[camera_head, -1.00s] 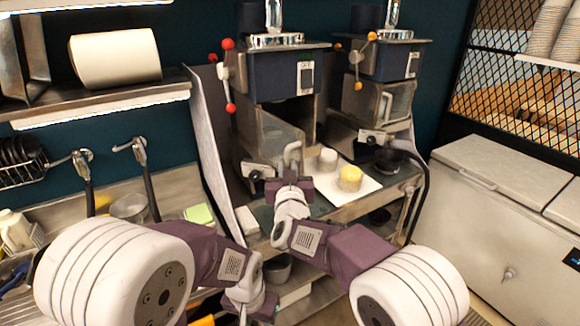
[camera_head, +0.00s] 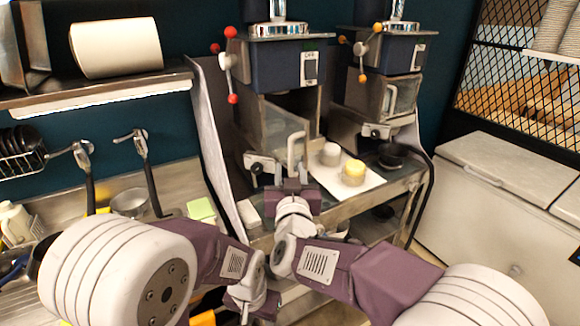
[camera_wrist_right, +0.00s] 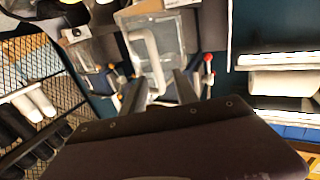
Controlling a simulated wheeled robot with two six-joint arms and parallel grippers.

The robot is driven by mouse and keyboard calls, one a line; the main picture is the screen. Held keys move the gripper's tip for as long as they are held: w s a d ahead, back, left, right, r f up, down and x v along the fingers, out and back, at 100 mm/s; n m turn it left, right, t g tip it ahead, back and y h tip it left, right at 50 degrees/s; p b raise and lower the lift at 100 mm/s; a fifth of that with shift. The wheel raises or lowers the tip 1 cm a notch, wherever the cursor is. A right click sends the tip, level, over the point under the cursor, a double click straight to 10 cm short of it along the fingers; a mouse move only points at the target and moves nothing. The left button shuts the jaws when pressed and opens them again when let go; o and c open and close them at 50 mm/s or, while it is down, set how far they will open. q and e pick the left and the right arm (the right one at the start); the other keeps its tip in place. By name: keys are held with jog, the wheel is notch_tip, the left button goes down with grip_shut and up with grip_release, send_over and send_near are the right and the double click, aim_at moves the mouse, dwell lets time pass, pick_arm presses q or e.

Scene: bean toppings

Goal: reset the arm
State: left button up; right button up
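My right gripper (camera_head: 291,176) is in front of the left blue machine (camera_head: 283,70), just below the white handle (camera_head: 295,150) on its clear door (camera_head: 285,125). The door stands angled outward. In the right wrist view the two fingers of the gripper (camera_wrist_right: 161,92) are apart with nothing held, and the handle (camera_wrist_right: 148,55) shows beyond them. I cannot tell the exact gap between fingers and handle. My left arm reaches in low; its wrist (camera_head: 248,290) is near the bottom edge, partly behind the arm, and its fingers cannot be made out.
A white tray (camera_head: 335,184) with a yellow-topped cup (camera_head: 353,172) and a pale cup (camera_head: 330,154) lies right of my right gripper. A second machine (camera_head: 385,65) stands behind. A shelf (camera_head: 120,88) hangs at left, a white chest (camera_head: 500,190) stands at right.

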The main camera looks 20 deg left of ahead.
jog(key=shift+s+d, duration=0.3)
jog(key=shift+s, duration=0.35)
